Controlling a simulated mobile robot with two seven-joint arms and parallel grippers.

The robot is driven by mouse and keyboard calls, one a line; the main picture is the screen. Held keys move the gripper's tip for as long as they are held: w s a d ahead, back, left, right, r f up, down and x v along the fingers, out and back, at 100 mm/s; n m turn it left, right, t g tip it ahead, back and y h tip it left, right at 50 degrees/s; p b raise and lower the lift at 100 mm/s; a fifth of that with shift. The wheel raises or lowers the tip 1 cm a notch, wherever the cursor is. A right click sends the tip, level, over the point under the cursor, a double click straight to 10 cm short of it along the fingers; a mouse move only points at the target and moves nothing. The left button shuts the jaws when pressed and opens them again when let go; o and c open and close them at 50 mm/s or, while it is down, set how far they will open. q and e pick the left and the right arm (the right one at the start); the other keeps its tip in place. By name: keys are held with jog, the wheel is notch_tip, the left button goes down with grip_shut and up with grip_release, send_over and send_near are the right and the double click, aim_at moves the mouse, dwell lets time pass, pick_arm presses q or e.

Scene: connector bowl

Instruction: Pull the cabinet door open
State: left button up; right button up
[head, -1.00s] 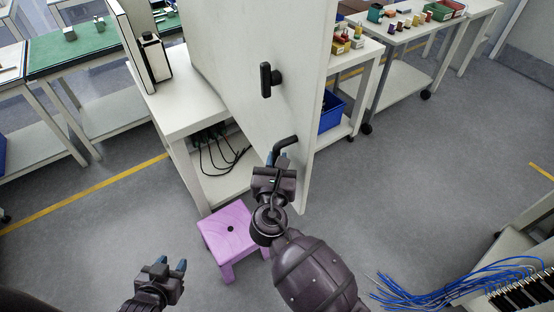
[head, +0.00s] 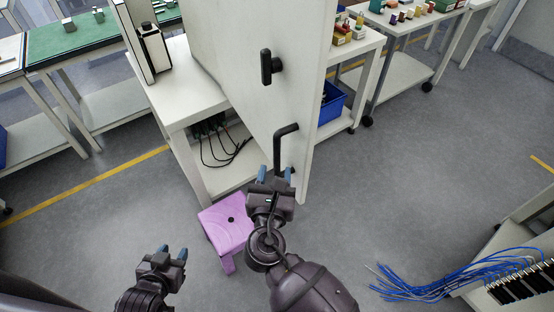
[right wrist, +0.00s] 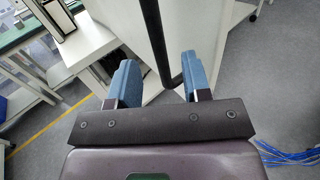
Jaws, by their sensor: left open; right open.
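The cabinet door (head: 235,85) is a tall white panel standing upright in the middle of the head view. A black bent bar handle (head: 279,150) is on its lower part, near the right edge. My right gripper (head: 276,175) is open at the handle's lower end. In the right wrist view the dark handle bar (right wrist: 157,42) runs down toward the gap between the blue fingers of the gripper (right wrist: 160,80), nearer the right finger; I see no grip on it. My left gripper (head: 173,251) is open and empty at the lower left, away from the door.
A black knob-like latch (head: 270,67) sits higher on the door. A purple stool (head: 227,226) stands on the floor left of my right gripper. A white table (head: 178,101) is left of the door. Blue cables (head: 430,278) hang at the lower right.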

jog(key=shift+s, duration=1.9)
